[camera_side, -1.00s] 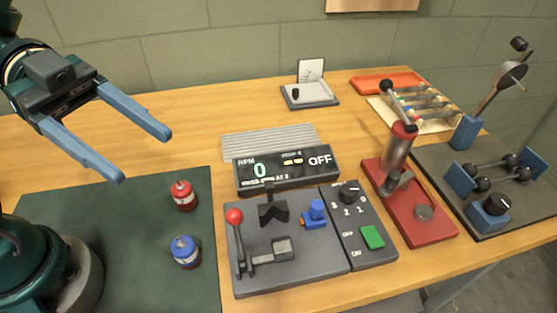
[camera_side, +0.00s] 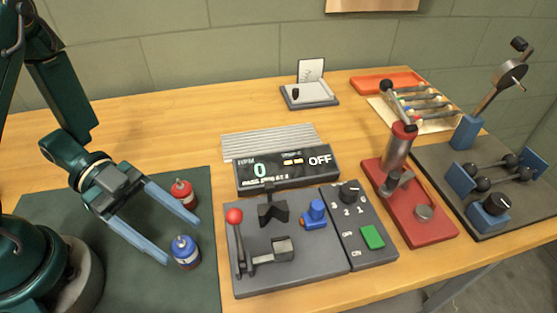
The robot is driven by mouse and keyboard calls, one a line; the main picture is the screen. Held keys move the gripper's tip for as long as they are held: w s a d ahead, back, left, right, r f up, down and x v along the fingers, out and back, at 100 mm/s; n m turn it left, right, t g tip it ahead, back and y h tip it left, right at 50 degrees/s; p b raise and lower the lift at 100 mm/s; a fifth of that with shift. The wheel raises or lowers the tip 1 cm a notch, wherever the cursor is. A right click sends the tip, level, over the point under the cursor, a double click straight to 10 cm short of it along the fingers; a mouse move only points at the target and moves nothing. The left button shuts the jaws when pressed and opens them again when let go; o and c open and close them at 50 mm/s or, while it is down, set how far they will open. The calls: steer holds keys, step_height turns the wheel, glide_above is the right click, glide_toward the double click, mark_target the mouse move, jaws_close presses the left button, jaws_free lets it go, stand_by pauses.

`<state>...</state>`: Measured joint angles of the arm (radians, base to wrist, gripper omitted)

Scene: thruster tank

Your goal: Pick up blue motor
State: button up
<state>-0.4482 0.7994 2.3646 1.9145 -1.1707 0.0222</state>
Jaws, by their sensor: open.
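The blue motor (camera_side: 186,253) is a short upright cylinder with a pale lower band, standing on the dark green mat (camera_side: 60,212). The red motor (camera_side: 183,190) stands behind it on the same mat. My gripper (camera_side: 183,241) is open, with two long blue fingers pointing right and down. The near fingertip is at the left side of the blue motor in the picture. I cannot tell whether either finger touches a motor. Nothing is held.
A grey control panel (camera_side: 310,263) with a red-knobbed lever stands right of the mat, below an RPM display (camera_side: 288,170). A red press (camera_side: 412,215) and a dark weight rig (camera_side: 484,185) stand farther right. The table's back left is clear.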

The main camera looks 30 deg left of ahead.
mark_target(183, 243)
steer(key=shift+d+f, duration=0.15)
steer(key=shift+f, duration=0.3)
steer(key=shift+x, duration=2.45)
jaws_close()
steer(key=shift+r, duration=0.15)
